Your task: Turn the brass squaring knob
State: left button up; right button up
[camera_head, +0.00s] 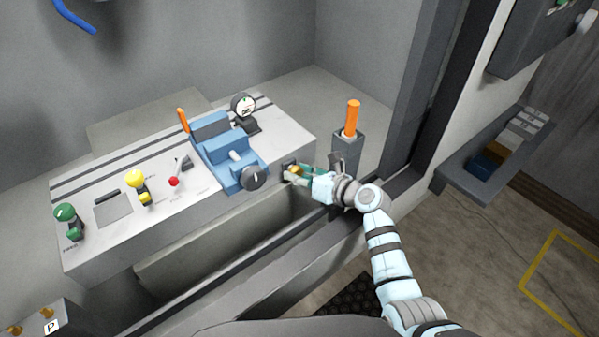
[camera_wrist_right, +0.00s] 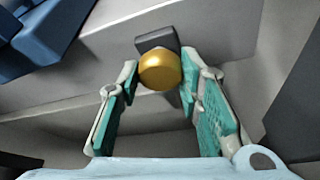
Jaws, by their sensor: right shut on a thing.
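The brass squaring knob (camera_wrist_right: 160,71) is a round, gold-coloured knob on a dark mount (camera_wrist_right: 157,43) on the front face of the grey bench. In the head view the knob (camera_head: 295,170) shows small at the bench's right end, partly hidden by my gripper. My right gripper (camera_wrist_right: 159,82) is shut on the knob, with its teal-padded fingers on either side of it. It also shows in the head view (camera_head: 293,175), reaching in from the right. My left gripper is not in view.
A blue vise-like fixture (camera_head: 227,148) with a dark round knob (camera_head: 255,178) stands left of my gripper. A dial gauge (camera_head: 243,106) is behind. A grey post with an orange handle (camera_head: 352,117) rises close behind my right wrist. A dark frame rail runs below.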

jog(key=shift+m+y, duration=0.5)
jog(key=shift+m, duration=0.3)
jog(key=o, duration=1.2)
jog(key=shift+c, duration=0.2)
notch_tip(320, 180, up, 10)
